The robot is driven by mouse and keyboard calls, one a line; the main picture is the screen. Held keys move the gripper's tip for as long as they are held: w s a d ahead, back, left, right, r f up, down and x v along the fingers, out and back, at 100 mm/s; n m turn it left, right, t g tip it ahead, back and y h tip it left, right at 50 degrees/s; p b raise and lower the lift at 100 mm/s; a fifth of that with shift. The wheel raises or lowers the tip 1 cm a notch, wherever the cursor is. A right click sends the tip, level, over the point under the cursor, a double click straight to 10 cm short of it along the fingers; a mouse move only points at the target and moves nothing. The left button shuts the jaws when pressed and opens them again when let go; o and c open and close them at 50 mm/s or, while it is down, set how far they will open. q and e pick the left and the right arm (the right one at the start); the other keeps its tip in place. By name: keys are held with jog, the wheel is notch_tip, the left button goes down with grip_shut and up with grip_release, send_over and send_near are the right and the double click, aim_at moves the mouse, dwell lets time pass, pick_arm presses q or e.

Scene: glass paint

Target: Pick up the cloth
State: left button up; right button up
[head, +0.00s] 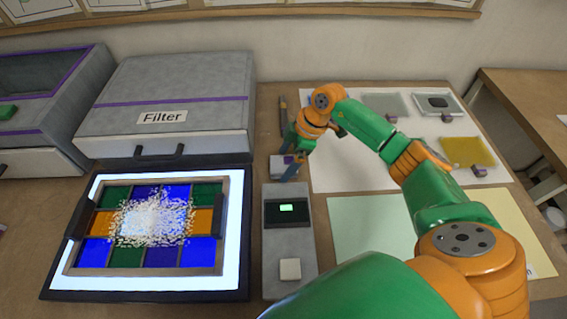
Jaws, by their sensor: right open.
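My right gripper (290,163) reaches in from the right, pointing down at the left edge of the white sheet. Its blue fingers are open, at a small pale grey piece with a purple patch (277,168). This piece may be the cloth, but it is small and partly covered by the fingers, so I cannot tell for sure. I cannot tell whether the fingers touch it. Nothing else in view is clearly a cloth. My left gripper is not in view.
A framed coloured glass panel (118,199) with white grains scattered on it lies on a lit board. Beside it stands a grey device (289,240) with a green display. A grey Filter box (180,90) stands behind. Glass samples lie on the white sheet (345,165).

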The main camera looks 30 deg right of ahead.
aim_at(278, 164)
jog(key=shift+s+r, duration=0.1)
jog(key=shift+s, duration=0.05)
jog(key=c, duration=1.3)
jog(key=shift+r, duration=0.1)
jog(key=shift+r, duration=0.3)
notch_tip(278, 164, up, 3)
jog(key=shift+a+f, duration=0.1)
jog(key=shift+f, duration=0.05)
jog(key=s+a+r+p, duration=0.5)
jog(key=s+a+r, duration=0.4)
jog(key=a, duration=0.1)
jog(key=shift+a+r+p, duration=0.25)
jog(key=shift+a+p, duration=0.05)
jog(key=shift+p, duration=0.1)
